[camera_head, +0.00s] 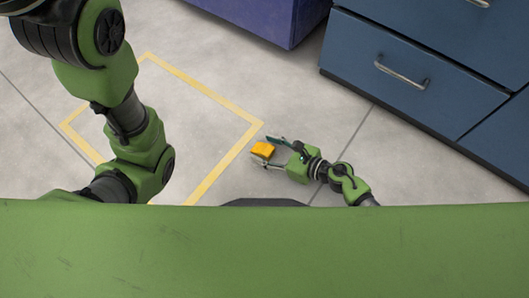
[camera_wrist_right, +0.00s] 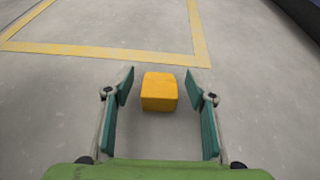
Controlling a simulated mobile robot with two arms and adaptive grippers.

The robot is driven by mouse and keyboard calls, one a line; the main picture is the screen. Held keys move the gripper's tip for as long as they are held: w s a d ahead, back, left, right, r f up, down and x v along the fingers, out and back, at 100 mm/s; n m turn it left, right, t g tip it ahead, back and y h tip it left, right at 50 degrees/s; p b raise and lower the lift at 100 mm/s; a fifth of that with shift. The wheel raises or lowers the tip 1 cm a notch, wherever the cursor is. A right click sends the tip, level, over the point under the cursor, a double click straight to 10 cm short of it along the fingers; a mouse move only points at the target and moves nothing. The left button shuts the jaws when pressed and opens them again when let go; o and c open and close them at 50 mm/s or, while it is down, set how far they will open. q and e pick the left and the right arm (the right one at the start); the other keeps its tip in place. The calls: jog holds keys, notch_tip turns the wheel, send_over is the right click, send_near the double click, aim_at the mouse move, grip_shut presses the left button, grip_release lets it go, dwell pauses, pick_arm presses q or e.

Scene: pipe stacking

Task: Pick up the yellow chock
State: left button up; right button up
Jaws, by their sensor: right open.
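The yellow chock (camera_head: 263,149) is a small orange-yellow block on the grey floor, just outside the yellow floor line. My right gripper (camera_head: 268,152) is low at the floor with its fingers open around the chock. In the right wrist view, the chock (camera_wrist_right: 159,92) sits between the fingertips of the right gripper (camera_wrist_right: 159,88), with a gap on each side. My left arm comes in at the left of the head view, but its gripper is not in view.
A yellow taped rectangle (camera_head: 205,87) marks the floor left of the chock. Blue drawer cabinets (camera_head: 420,95) stand at the upper right, and a purple box (camera_head: 265,15) stands at the top. The floor around the chock is clear.

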jog(key=shift+w+a+f, duration=0.15)
jog(key=shift+w+a, duration=0.05)
jog(key=shift+a, duration=0.15)
jog(key=c, duration=1.2)
